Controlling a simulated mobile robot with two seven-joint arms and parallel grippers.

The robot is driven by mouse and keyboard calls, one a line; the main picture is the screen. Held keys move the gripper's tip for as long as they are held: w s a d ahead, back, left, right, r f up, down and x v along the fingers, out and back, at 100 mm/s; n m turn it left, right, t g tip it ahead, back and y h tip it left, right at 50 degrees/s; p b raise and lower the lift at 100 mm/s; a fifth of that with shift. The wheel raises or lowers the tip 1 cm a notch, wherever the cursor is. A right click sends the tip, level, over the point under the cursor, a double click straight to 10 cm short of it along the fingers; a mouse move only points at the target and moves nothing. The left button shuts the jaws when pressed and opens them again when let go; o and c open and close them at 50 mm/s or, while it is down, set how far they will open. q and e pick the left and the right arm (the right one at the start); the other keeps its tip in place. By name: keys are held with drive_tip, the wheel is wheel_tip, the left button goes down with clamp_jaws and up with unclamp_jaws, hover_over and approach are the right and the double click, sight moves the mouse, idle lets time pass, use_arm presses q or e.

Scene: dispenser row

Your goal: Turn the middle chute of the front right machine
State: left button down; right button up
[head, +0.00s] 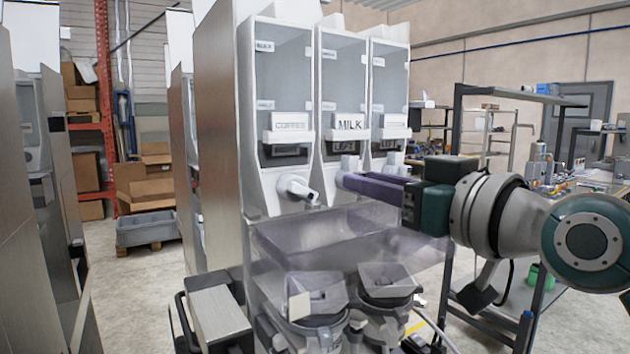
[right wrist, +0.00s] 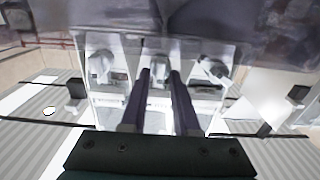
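The front right machine has three tall clear canisters side by side, the middle one labelled MILK. The middle chute (head: 350,164) is the light grey spout under the MILK label, partly hidden by my fingers. In the right wrist view the middle chute (right wrist: 158,72) lies at the tips of my two purple fingers. My right gripper (head: 345,182) reaches in from the right; its fingers (right wrist: 161,74) are apart with a narrow gap. Whether they touch the chute is unclear. The left chute (head: 297,188) under the COFFEE label sticks out. My left gripper is not in view.
A clear plastic guard (head: 330,240) sits below the chutes, above two grey hoppers (head: 318,292). Another machine (head: 35,200) stands at the far left. A grey crate (head: 146,229) and shelves of boxes are behind. A rack (head: 510,94) stands at the right, behind my arm.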

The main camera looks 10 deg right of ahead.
clamp_jaws()
drive_tip(key=shift+n, duration=0.3)
drive_tip(key=shift+a+f+n+p, duration=0.15)
drive_tip(key=shift+n+p, duration=0.45)
drive_tip(key=shift+n, duration=5.2)
drive_tip(key=shift+a+f+n+p, duration=0.15)
drive_tip(key=shift+n+p, duration=0.45)
drive_tip(key=shift+n, duration=5.2)
drive_tip(key=shift+d, duration=0.1)
drive_tip(key=shift+o, duration=1.5)
unclamp_jaws()
